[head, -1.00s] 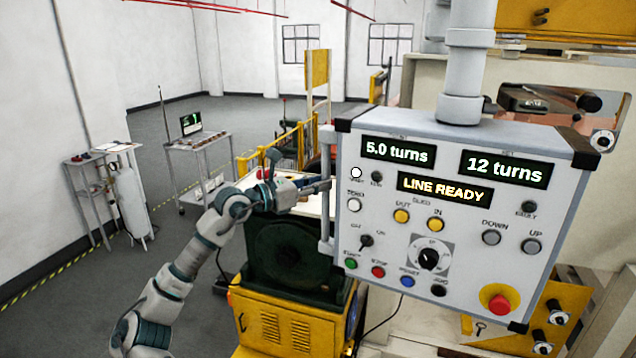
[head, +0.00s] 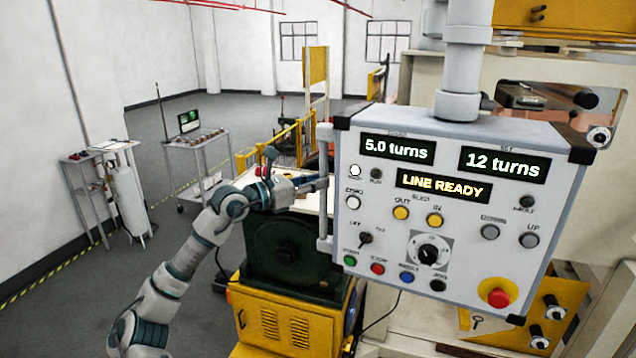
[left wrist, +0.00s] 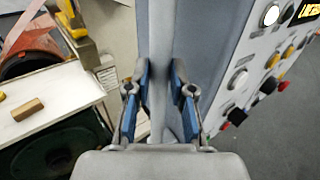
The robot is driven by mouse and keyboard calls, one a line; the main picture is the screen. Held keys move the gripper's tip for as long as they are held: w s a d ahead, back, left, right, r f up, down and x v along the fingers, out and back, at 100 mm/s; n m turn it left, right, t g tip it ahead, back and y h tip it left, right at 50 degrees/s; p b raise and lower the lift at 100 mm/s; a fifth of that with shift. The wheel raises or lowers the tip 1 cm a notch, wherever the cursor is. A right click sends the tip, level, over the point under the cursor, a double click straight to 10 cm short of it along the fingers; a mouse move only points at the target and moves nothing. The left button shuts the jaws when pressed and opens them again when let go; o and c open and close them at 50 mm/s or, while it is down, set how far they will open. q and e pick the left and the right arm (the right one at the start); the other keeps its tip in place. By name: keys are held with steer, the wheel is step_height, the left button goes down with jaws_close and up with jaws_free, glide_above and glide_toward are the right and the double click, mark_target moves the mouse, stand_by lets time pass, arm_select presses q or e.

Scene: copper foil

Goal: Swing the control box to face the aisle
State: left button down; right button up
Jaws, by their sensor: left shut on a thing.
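The control box (head: 465,215) is a grey panel hanging from a vertical post (head: 461,75), with lit displays reading "5.0 turns", "12 turns" and "LINE READY". Its face with buttons and a red stop knob is toward me in the head view. A vertical bar handle (head: 324,188) runs along its left edge. My left gripper (head: 322,184) reaches in from the left at that handle. In the left wrist view its blue-padded fingers (left wrist: 160,95) stand on both sides of the grey handle bar (left wrist: 158,60), shut on it. My right gripper is not in view.
A green and yellow machine (head: 290,255) stands below and left of the box. Yellow railings (head: 290,140) are behind it. A cart with a laptop (head: 195,145) and a gas cylinder (head: 128,195) stand at left. Grey floor (head: 120,275) is open between.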

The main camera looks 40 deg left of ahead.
arm_select(q)
steer(key=shift+s+a+r, duration=0.1)
stand_by(0.5)
steer(key=c, duration=1)
jaws_free()
steer(key=shift+s, duration=0.1)
steer(key=shift+s+a, duration=0.2)
steer(key=shift+d, duration=0.1)
steer(key=v, duration=1.2)
steer(key=shift+s, duration=0.1)
